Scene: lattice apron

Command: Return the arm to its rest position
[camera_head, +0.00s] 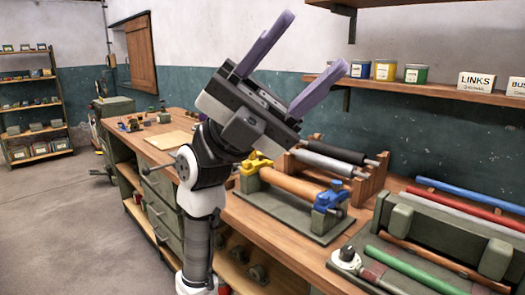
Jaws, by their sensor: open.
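My gripper (293,58) is in the upper middle of the head view, with its two purple fingers spread wide apart and pointing up and to the right. Nothing is between the fingers. My arm (203,205) rises from the bottom of the view in front of the workbench, and the gripper is held above the bench top, clear of the things on it. My arm hides part of the bench front and top behind it.
The wooden workbench (290,243) carries an orange-brown roller (292,184) in a yellow and blue holder, grey rollers behind it, and coloured rods (458,201) at right. A wall shelf (435,91) holds cans and labelled boxes. The floor (70,220) at left is clear.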

